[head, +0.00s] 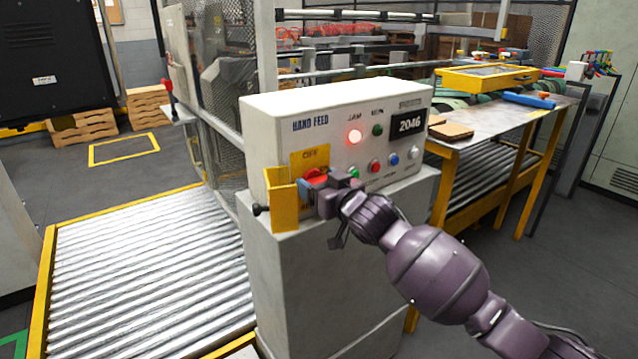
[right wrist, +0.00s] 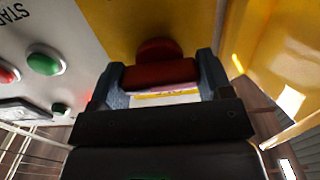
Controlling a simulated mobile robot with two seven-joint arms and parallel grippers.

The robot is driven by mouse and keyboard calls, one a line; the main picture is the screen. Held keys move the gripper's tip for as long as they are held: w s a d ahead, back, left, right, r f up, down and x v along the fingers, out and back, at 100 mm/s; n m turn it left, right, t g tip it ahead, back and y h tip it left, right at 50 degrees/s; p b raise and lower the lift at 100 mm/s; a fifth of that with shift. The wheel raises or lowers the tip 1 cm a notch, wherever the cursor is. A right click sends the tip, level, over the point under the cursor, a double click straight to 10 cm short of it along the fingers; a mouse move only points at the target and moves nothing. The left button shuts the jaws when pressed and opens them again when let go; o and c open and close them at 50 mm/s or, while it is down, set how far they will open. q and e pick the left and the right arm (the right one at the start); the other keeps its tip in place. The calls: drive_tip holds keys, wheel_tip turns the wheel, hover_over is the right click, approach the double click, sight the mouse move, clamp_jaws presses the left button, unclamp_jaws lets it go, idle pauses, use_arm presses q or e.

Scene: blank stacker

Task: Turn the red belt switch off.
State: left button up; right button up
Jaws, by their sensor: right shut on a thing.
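The red belt switch (head: 316,176) sits on a yellow plate marked OFF (head: 309,155), at the lower left of the white HAND FEED panel (head: 300,108). My right gripper (head: 314,188) is at the switch, its blue-grey fingers covering part of it. In the right wrist view, the switch's red handle (right wrist: 158,74) lies between the two fingers of my right gripper (right wrist: 160,80), which is shut on it. The handle's exact angle is hard to tell. My left gripper does not show.
A yellow bracket (head: 283,206) stands out from the panel just left of the switch, close to my right gripper. Green (head: 353,172), red (head: 375,166) and blue buttons sit to its right. A red lamp (head: 354,136) is lit above. A roller conveyor (head: 150,275) lies left.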

drive_tip(key=n+p, duration=0.1)
drive_tip(key=n, duration=0.1)
drive_tip(key=shift+r+n+p, duration=0.2)
drive_tip(key=shift+n+p, duration=0.2)
drive_tip(key=n+p, duration=0.1)
drive_tip(key=n, duration=0.1)
drive_tip(key=shift+n, duration=0.3)
drive_tip(key=n+p, duration=0.2)
drive_tip(key=n, duration=0.3)
drive_tip(key=shift+f+p, duration=0.15)
drive_tip(key=shift+p, duration=0.15)
drive_tip(key=n+p, duration=0.1)
drive_tip(key=n, duration=0.3)
drive_tip(key=shift+f+n, duration=0.1)
drive_tip(key=shift+n, duration=0.3)
drive_tip(key=shift+s+n, duration=0.1)
drive_tip(key=shift+n, duration=0.8)
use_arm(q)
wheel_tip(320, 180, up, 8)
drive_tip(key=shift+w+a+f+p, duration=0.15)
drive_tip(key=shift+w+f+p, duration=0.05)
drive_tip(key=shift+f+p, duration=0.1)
use_arm(e)
drive_tip(key=shift+n, duration=0.4)
drive_tip(key=shift+f, duration=0.1)
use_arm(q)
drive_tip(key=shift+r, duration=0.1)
